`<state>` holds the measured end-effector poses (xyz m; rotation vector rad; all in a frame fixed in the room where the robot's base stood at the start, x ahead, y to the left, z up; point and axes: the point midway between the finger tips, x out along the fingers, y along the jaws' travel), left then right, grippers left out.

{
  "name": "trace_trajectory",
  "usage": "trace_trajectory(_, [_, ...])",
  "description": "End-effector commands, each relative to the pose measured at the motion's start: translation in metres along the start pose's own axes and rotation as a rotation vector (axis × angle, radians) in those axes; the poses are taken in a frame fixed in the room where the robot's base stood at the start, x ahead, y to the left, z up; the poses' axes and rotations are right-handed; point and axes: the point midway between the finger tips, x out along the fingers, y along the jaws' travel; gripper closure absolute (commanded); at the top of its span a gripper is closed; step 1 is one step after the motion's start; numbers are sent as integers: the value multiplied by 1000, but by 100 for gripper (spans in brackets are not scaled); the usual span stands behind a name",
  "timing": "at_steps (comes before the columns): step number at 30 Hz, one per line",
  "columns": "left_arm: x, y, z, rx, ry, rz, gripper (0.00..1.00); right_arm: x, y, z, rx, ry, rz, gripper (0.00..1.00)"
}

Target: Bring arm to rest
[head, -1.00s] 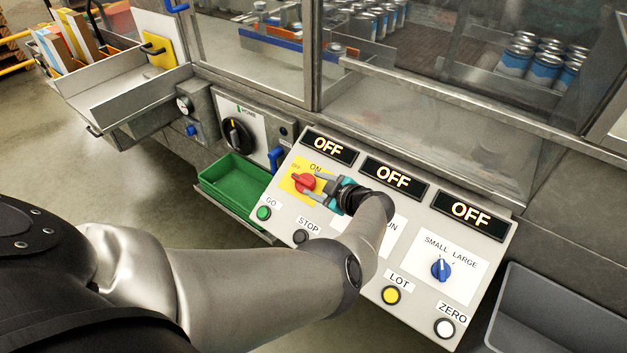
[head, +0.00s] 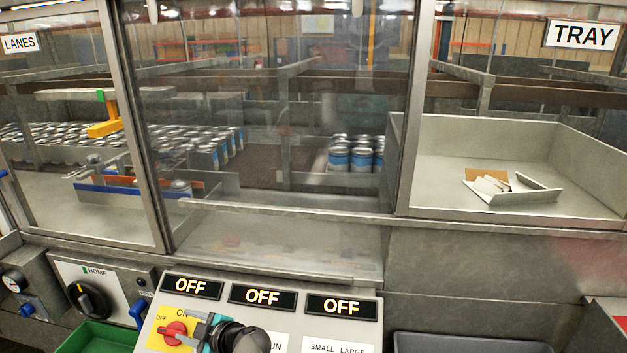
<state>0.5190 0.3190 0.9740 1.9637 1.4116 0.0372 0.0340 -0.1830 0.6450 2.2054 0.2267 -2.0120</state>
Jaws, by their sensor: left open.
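My left gripper (head: 195,331) is at the bottom edge of the head view, with a teal body and grey fingers. It is open, with its fingertips close to the red knob (head: 174,333) on its yellow plate (head: 156,341). I cannot tell whether the fingers touch the knob. My left arm below the wrist is mostly cut off by the frame. The control panel (head: 255,320) carries several dark displays reading OFF (head: 263,297). My right gripper is not in view.
A green bin (head: 98,338) and a black HOME dial (head: 88,299) are left of the panel. A grey bin (head: 470,343) is to its right. Behind glass stand blue-banded cans (head: 351,155). A metal tray (head: 440,190) at right holds an open carton (head: 510,187).

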Motion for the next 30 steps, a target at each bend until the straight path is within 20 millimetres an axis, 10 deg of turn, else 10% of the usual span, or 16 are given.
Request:
trace_trajectory(7, [15, 41, -35, 110, -28, 437, 48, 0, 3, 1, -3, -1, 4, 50])
trace_trajectory(15, [-40, 58, -24, 410, -226, 825, 48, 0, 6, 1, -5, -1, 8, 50])
trace_trajectory(23, [-120, 6, 5, 797, -508, 995, 48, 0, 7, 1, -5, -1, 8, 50])
trace_trajectory(30, [-189, -82, 6, 1158, -769, 958, 48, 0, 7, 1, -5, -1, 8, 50])
